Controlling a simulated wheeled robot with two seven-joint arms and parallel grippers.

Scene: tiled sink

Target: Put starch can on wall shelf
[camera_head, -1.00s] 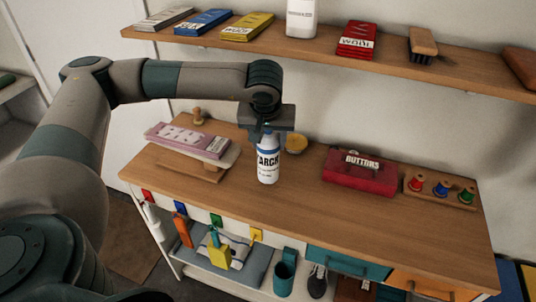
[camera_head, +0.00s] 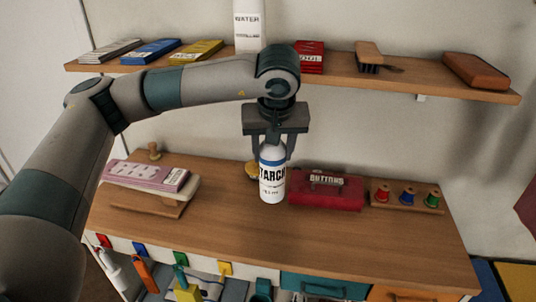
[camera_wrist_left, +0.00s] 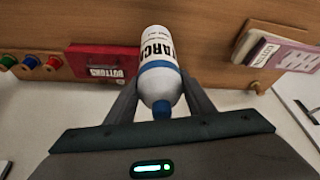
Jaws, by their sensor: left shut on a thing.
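The starch can (camera_head: 272,181) is a white bottle with a blue band and black lettering. My left gripper (camera_head: 273,150) points down and is shut on its upper part, with a finger on each side. The can hangs upright, and I cannot tell exactly how far its base is above the counter. In the left wrist view the can (camera_wrist_left: 157,62) sits between the fingers with its blue cap toward the palm. The wall shelf (camera_head: 425,83) runs along the wall above and behind the gripper. My right gripper is not in view.
The shelf holds flat packets (camera_head: 196,52), a tall white water bottle (camera_head: 249,28), a red packet (camera_head: 310,58), a brush (camera_head: 369,52) and a brown block (camera_head: 475,71). On the counter (camera_head: 340,235) are a red buttons box (camera_head: 322,190), a spool rack (camera_head: 405,198) and a small board (camera_head: 150,190).

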